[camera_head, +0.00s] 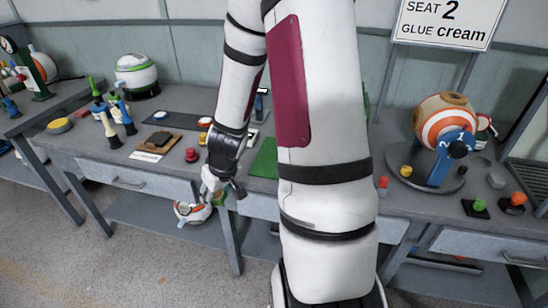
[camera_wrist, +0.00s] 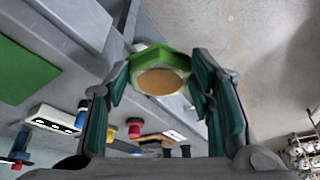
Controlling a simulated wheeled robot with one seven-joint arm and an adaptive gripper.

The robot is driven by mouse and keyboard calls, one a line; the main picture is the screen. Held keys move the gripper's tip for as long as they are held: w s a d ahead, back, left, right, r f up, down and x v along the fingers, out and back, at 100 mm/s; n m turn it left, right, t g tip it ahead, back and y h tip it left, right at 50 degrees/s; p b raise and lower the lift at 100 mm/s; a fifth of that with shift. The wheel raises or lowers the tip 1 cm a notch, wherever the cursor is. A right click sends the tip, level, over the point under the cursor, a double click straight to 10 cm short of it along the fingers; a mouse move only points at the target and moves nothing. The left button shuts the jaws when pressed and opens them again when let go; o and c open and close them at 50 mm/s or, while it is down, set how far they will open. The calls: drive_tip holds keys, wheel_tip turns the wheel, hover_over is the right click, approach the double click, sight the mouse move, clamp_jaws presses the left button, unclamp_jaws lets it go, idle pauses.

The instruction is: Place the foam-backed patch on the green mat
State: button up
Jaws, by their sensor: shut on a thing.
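My gripper (camera_head: 222,190) hangs in front of the bench's front edge in the head view. It is shut on the foam-backed patch (camera_wrist: 162,80), a green many-sided piece with a round tan face turned to the wrist camera. The two teal-padded fingers grip it from both sides. The patch is hard to make out in the head view. The green mat (camera_head: 264,160) lies on the bench to the right of my gripper, partly hidden by my arm. It also shows at the left of the wrist view (camera_wrist: 25,70), apart from the patch.
A red button (camera_head: 191,155), a brown board (camera_head: 160,139) and a dark tray (camera_head: 172,120) lie left of the mat. A ball on a blue stand (camera_head: 445,125) is at the right. A white-and-orange ball (camera_head: 190,212) is on the lower shelf.

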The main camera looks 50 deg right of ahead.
drive_tip(key=s+d+m+h+b, duration=0.1)
drive_tip(key=s+d+m, duration=0.2)
drive_tip(key=s+d, duration=1.25)
drive_tip(key=b, duration=0.2)
hover_over(271, 173)
drive_tip(key=s, duration=0.1)
drive_tip(key=shift+s+a+f, duration=0.1)
drive_tip(key=shift+a+f, duration=0.3)
drive_tip(key=shift+f, duration=2.2)
drive_tip(key=shift+f, duration=0.1)
drive_tip(key=o, duration=0.9)
drive_tip(key=shift+o, duration=0.2)
